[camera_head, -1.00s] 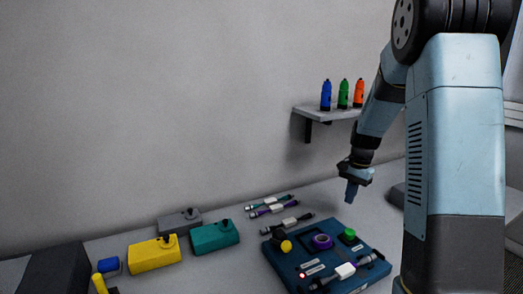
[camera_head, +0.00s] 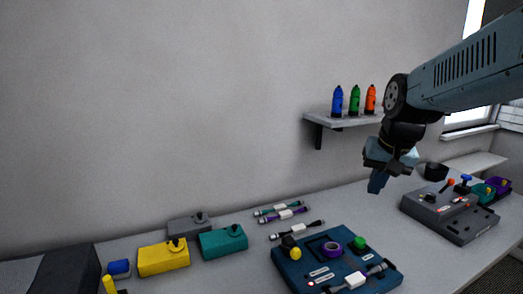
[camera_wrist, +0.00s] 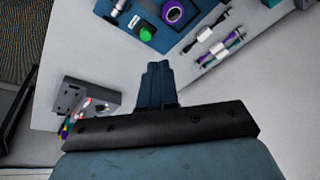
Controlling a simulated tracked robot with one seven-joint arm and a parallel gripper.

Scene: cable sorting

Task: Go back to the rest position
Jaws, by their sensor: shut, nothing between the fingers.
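My gripper (camera_head: 375,184) hangs above the table to the right of the blue board, fingers pointing down and closed together with nothing between them. It also shows in the wrist view (camera_wrist: 156,70) with its fingers side by side. The blue board (camera_head: 290,275) lies on the table below and to the left of it, holding a purple ring (camera_head: 331,248), a green knob (camera_head: 360,242), a yellow knob (camera_head: 296,253) and a cable with a white block (camera_head: 356,280). My gripper touches none of them.
Several cables (camera_head: 297,230) lie behind the board. Yellow (camera_head: 162,260), teal (camera_head: 222,244) and grey (camera_head: 187,226) boxes stand at left. A grey panel (camera_head: 447,217) stands at right. A wall shelf (camera_head: 340,121) with blue, green and orange bottles is behind my arm.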

